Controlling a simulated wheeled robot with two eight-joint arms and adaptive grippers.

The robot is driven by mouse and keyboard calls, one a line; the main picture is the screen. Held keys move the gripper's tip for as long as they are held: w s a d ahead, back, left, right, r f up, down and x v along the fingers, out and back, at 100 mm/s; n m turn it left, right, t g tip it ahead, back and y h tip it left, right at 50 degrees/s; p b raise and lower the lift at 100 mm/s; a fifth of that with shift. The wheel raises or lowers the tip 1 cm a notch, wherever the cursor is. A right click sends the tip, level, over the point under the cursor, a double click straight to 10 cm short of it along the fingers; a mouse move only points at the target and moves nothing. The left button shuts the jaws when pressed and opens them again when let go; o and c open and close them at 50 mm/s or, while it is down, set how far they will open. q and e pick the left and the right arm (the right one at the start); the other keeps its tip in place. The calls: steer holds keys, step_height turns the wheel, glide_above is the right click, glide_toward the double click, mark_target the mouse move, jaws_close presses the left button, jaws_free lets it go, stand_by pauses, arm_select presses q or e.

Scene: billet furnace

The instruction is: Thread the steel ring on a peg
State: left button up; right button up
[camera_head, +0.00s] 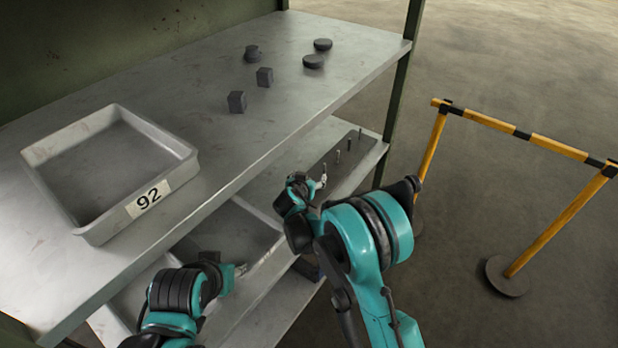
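A dark peg board (343,166) lies on the lower shelf, with several thin upright pegs (337,157) in a row. My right gripper (321,183) is at the near end of this row, close to the nearest peg. Its fingers are too small to tell whether they are open or shut, or hold anything. I cannot make out a steel ring; it may be hidden by the gripper. My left gripper (240,269) is at the lower left, over the tray on the lower shelf, and its finger state is unclear.
The upper shelf (215,135) overhangs the lower one. It bears a grey tray marked 92 (185,165), two dark cubes (236,102), and dark round pieces (313,61). A grey tray (262,232) sits on the lower shelf. A yellow-black barrier (545,142) stands right on open floor.

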steer(key=v, duration=1.2)
stand_by(0.6)
steer(key=s+d+r+n+g, duration=0.1)
steer(key=s+d+r+g, duration=0.15)
steer(key=s+d, duration=0.35)
steer(key=s+d+r+g, duration=0.1)
steer(key=s+d+r, duration=0.35)
steer(key=d, duration=0.45)
steer(key=s+d+n+y, duration=0.1)
steer(key=s+d, duration=0.1)
steer(key=s, duration=0.7)
steer(key=s+d+f+g+y, duration=0.1)
steer(key=s+d, duration=0.2)
steer(key=s, duration=0.6)
steer(key=shift+d+f+n+y, duration=0.2)
steer(key=shift+f+n+y, duration=0.1)
steer(key=shift+n+y, duration=0.1)
